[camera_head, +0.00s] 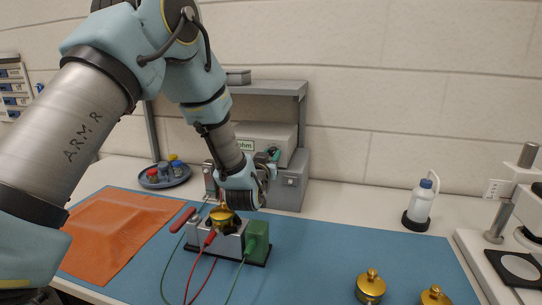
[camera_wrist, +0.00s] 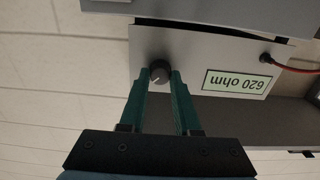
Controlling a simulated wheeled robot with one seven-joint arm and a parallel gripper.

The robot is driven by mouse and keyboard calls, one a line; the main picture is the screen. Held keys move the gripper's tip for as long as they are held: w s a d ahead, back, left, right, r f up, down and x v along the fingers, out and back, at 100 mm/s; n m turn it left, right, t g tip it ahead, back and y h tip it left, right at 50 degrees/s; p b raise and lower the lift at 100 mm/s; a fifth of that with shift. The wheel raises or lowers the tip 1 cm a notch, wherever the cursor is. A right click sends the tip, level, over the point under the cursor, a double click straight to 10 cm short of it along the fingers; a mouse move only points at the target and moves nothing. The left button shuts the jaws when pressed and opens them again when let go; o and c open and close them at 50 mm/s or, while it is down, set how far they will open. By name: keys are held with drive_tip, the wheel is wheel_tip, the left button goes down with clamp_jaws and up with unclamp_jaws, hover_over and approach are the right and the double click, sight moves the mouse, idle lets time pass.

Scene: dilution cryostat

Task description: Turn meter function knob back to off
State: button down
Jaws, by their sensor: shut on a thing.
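The meter (camera_head: 286,136) stands at the back of the bench, under a grey shelf, and my arm hides part of it. In the wrist view its grey front (camera_wrist: 208,55) appears upside down, with a display (camera_wrist: 238,82) that reads 620 ohm. The black function knob (camera_wrist: 159,70) has a pale pointer line. My gripper (camera_wrist: 160,76) has its two green fingers on either side of the knob and is shut on it. In the head view my gripper (camera_head: 273,155) is at the meter's front. No off mark is legible.
A grey fixture (camera_head: 203,238) with a brass piece (camera_head: 222,216), a green block (camera_head: 257,238) and red and green leads stands on the blue mat (camera_head: 320,262) below my arm. Brass weights (camera_head: 370,287), a wash bottle (camera_head: 420,202) and an orange cloth (camera_head: 115,232) lie around it.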

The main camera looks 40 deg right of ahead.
drive_tip(key=shift+f+n+b, duration=0.15)
drive_tip(key=shift+n+b, duration=0.15)
drive_tip(key=shift+b, duration=0.5)
drive_tip(key=shift+f+n+b, duration=0.1)
drive_tip(key=shift+n+b, duration=0.2)
drive_tip(key=shift+b, duration=0.3)
drive_tip(key=n+b, duration=0.2)
drive_tip(key=b, duration=0.2)
drive_tip(key=shift+f, duration=0.1)
drive_tip(key=n+b, duration=0.5)
drive_tip(key=b, duration=0.3)
drive_tip(key=shift+w+a+n, duration=0.1)
drive_tip(key=shift+n, duration=0.3)
drive_tip(key=n+b, duration=0.4)
drive_tip(key=b, duration=0.2)
drive_tip(key=n+b, duration=0.4)
drive_tip(key=b, duration=0.1)
drive_tip(key=shift+n, duration=0.4)
drive_tip(key=shift+r, duration=0.25)
